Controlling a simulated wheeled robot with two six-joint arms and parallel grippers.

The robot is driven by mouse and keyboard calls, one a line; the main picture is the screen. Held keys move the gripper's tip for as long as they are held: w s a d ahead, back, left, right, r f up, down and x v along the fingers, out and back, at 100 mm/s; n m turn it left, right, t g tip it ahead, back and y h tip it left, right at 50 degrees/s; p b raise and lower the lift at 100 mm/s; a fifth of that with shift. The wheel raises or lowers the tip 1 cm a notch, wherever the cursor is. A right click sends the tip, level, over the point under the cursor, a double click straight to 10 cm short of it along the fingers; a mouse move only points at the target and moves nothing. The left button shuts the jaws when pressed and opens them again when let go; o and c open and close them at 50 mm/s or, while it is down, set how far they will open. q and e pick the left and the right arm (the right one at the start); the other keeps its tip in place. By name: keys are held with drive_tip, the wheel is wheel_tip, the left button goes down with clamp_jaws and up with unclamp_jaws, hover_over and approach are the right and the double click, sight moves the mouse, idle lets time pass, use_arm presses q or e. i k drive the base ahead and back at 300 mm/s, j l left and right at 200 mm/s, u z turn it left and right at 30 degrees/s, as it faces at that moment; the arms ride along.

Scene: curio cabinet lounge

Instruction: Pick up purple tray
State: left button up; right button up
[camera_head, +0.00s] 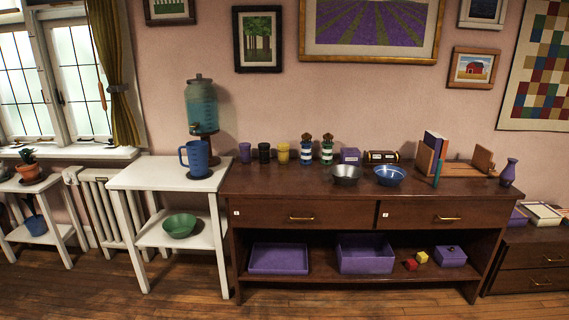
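A shallow purple tray (279,271) lies on the lower open shelf of the dark wooden sideboard (345,212), toward its left end. It looks empty. To its right on the same shelf stands a deeper purple open bin (366,268). Neither of my grippers is in view, and nothing is touching the tray.
The shelf also holds red and yellow blocks (411,265) and a purple lidded box (451,257). Bowls, cups and a book holder crowd the sideboard top. A white side table (150,175) stands at its left. The wooden floor in front is clear.

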sight(266, 258)
drive_tip(key=i+j+z, duration=0.35)
drive_tip(key=i+j, duration=0.35)
drive_tip(key=i, duration=0.2)
drive_tip(key=i+j+z, duration=0.3)
drive_tip(key=i+j, duration=0.5)
drive_tip(key=i+j+z, duration=0.2)
drive_tip(key=j, duration=0.65)
drive_tip(key=j+z, duration=0.15)
drive_tip(key=j, duration=0.7)
